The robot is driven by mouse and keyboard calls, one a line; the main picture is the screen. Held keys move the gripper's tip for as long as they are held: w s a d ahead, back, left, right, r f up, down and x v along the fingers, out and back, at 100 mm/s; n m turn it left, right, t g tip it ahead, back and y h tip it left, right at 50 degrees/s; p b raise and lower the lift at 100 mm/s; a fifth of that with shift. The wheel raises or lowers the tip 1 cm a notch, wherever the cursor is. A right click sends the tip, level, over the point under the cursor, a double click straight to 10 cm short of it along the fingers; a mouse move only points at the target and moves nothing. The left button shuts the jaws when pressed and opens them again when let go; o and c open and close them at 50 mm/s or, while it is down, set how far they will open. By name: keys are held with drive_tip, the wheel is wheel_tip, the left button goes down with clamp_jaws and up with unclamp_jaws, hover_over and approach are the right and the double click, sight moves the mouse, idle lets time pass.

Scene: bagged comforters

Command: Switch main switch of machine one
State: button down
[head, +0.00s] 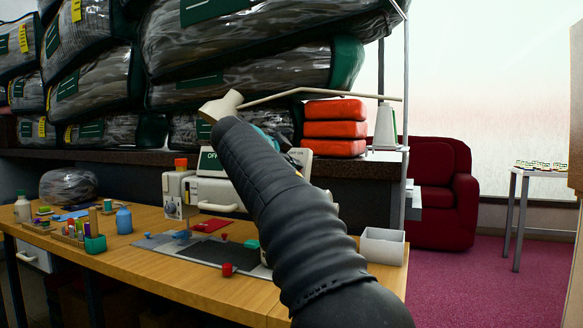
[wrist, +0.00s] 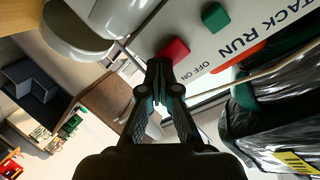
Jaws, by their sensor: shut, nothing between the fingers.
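In the wrist view a white machine panel (wrist: 222,43) fills the top right, lettered "TACK RUN" and "OFF ON". A red button or switch (wrist: 173,52) sits beside the "OFF ON" lettering, and a green one (wrist: 214,17) lies further along. My gripper (wrist: 159,68) is shut and empty, its fingertips just below the red one in the picture; I cannot tell whether they touch. In the head view a white sewing machine (head: 212,193) stands on the wooden table, partly behind my dark arm. The arm hides the gripper and the switches there.
Bagged comforters (head: 240,72) and red folded bundles (head: 334,128) are stacked behind. A red armchair (head: 437,190) stands right, with open carpet before it.

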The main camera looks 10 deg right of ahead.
drive_tip(key=shift+w+d+f, duration=0.1)
drive_tip(key=shift+w+d, duration=0.05)
idle(0.7)
drive_tip(key=shift+b+v, duration=0.5)
drive_tip(key=shift+v, duration=2.05)
